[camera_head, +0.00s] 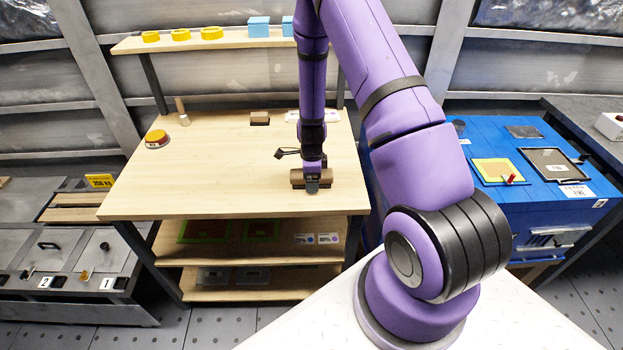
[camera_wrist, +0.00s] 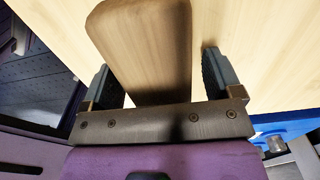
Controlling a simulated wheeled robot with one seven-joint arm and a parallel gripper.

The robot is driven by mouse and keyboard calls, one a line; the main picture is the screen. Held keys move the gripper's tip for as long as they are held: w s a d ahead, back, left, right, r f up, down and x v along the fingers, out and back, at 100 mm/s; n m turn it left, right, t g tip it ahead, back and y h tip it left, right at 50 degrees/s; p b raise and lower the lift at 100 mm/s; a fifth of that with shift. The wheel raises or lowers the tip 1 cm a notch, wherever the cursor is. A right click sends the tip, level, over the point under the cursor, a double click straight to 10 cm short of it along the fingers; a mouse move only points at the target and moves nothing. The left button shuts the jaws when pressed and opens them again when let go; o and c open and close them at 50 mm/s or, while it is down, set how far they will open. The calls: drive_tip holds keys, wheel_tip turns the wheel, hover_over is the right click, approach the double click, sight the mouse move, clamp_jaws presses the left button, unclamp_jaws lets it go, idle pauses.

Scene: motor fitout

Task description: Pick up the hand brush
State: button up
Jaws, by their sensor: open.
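The hand brush (camera_head: 297,178) shows as a brown wooden block on the light wooden tabletop, near its front right part. My gripper (camera_head: 312,184) is down over it and hides its middle. In the wrist view, the brush's long wooden back with a rounded end (camera_wrist: 143,45) lies between the two dark fingers of my gripper (camera_wrist: 157,62). The fingers are open, with a gap visible on the right side; the left finger is close to the wood, and I cannot tell whether it touches. The brush's underside is hidden.
The workbench (camera_head: 200,195) also holds a yellow-and-red button (camera_head: 157,138), a small brown block (camera_head: 260,118) and an upright wooden peg (camera_head: 181,109). A raised shelf (camera_head: 215,43) with yellow rings and blue boxes stands behind. A blue cabinet (camera_head: 480,205) is at right. The bench's left middle is clear.

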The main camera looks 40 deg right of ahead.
drive_tip(key=shift+c, duration=0.4)
drive_tip(key=c, duration=1)
drive_tip(key=shift+r, duration=0.15)
drive_tip(key=shift+r, duration=0.8)
wheel_tip(320, 180, up, 2)
drive_tip(key=s+d, duration=0.2)
drive_tip(key=s, duration=0.2)
drive_tip(key=s+d, duration=0.2)
drive_tip(key=s, duration=0.3)
drive_tip(key=s+d+r, duration=0.1)
drive_tip(key=s+d, duration=0.2)
drive_tip(key=s, duration=0.2)
drive_tip(key=shift+s+r, duration=0.1)
drive_tip(key=shift+s, duration=0.05)
